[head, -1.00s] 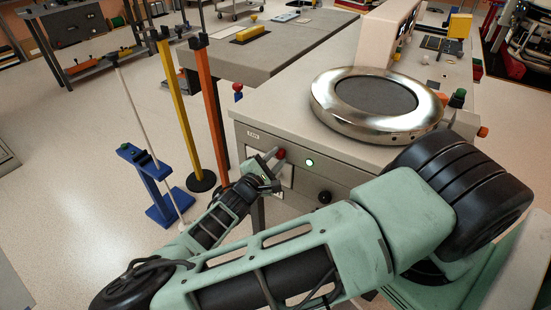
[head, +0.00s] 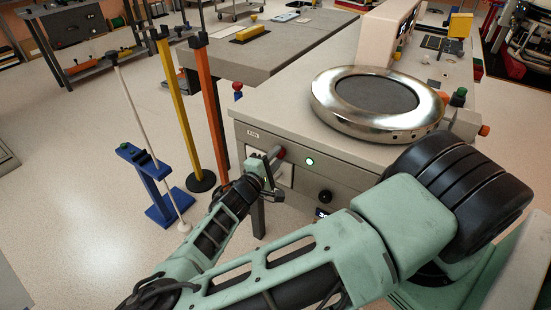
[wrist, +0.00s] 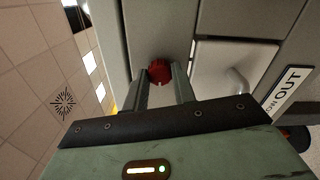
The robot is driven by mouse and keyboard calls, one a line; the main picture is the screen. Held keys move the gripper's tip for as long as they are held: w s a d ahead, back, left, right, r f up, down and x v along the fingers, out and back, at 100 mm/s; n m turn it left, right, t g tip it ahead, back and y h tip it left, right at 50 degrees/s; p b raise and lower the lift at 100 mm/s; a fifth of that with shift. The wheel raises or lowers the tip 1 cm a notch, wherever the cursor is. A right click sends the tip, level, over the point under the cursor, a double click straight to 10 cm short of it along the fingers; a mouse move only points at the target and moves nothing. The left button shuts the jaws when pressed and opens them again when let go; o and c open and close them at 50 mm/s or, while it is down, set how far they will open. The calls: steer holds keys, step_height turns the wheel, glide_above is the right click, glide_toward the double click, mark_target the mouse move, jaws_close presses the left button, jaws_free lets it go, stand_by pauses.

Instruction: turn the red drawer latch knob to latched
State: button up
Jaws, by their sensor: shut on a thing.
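The red latch knob (head: 279,153) is on the front face of the grey cabinet (head: 300,168), left of a lit green button. In the wrist view the red knob (wrist: 160,71) sits between the ends of my two fingers. My gripper (head: 267,161) reaches up to the cabinet front from the left, and it also shows in the wrist view (wrist: 160,80). It is shut on the knob. The knob's shaft and any latch mark are hidden, so I cannot tell its turn position.
A green button (head: 309,161) and a black knob (head: 324,197) are on the same front. A polished metal ring (head: 330,106) is on top. Yellow (head: 178,115) and orange (head: 208,112) posts and a blue stand (head: 147,180) are to the left. A white drawer panel (wrist: 230,70) adjoins the knob.

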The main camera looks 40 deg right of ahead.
steer(key=shift+f, duration=0.1)
steer(key=o, duration=1)
steer(key=shift+a, duration=0.1)
steer(key=b+v, duration=0.1)
steer(key=v, duration=1.6)
steer(key=shift+s+a+b, duration=0.1)
steer(key=shift+b, duration=0.2)
